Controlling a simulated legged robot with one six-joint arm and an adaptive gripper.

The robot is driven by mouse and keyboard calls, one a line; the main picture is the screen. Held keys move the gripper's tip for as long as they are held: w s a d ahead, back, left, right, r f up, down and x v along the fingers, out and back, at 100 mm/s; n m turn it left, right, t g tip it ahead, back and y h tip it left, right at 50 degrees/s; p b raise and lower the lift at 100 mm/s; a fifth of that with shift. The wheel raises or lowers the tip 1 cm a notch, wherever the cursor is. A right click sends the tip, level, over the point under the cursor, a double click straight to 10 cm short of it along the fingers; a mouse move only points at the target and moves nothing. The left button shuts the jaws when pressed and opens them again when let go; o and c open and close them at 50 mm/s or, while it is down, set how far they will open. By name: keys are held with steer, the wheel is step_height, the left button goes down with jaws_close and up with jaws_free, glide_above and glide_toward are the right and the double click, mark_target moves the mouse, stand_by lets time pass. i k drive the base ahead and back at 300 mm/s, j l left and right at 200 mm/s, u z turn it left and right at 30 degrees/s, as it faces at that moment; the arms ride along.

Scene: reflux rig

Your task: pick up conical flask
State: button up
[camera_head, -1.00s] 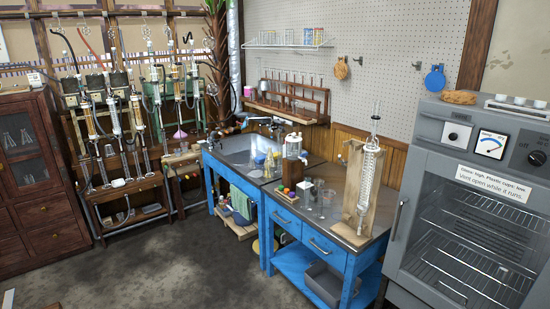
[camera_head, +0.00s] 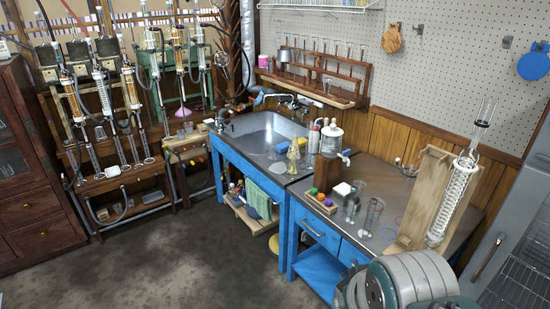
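I cannot pick out the conical flask for certain. Clear glass vessels (camera_head: 372,214) stand on the grey top of the blue bench, left of the wooden board with the coiled condenser. They are small and see-through, so their exact shapes are hard to tell. A pale yellowish vessel (camera_head: 293,156) stands at the sink's right edge; its shape is also unclear. A rounded grey part of my arm (camera_head: 412,281) shows at the bottom right, in front of the bench. My gripper's fingers are not in view.
A grey oven (camera_head: 513,225) stands at the right. The floor in front is clear.

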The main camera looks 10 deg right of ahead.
mark_target(273, 156)
steer(key=i+j+z, duration=0.15)
steer(key=z, duration=0.25)
steer(key=i+j+z, duration=0.2)
steer(key=z, duration=0.15)
steer(key=i+j+z, duration=0.1)
steer(key=i+j, duration=0.15)
steer(key=i+j+z, duration=0.15)
steer(key=j, duration=0.3)
steer(key=i+j+z, duration=0.1)
steer(key=i+j, duration=0.2)
steer(key=i+j+z, duration=0.15)
steer(key=j, duration=0.35)
steer(key=i+j, duration=0.15)
steer(key=j, duration=0.2)
steer(key=i+j, duration=0.35)
steer(key=j, duration=0.3)
steer(key=i+j, duration=0.15)
steer(key=j, duration=0.2)
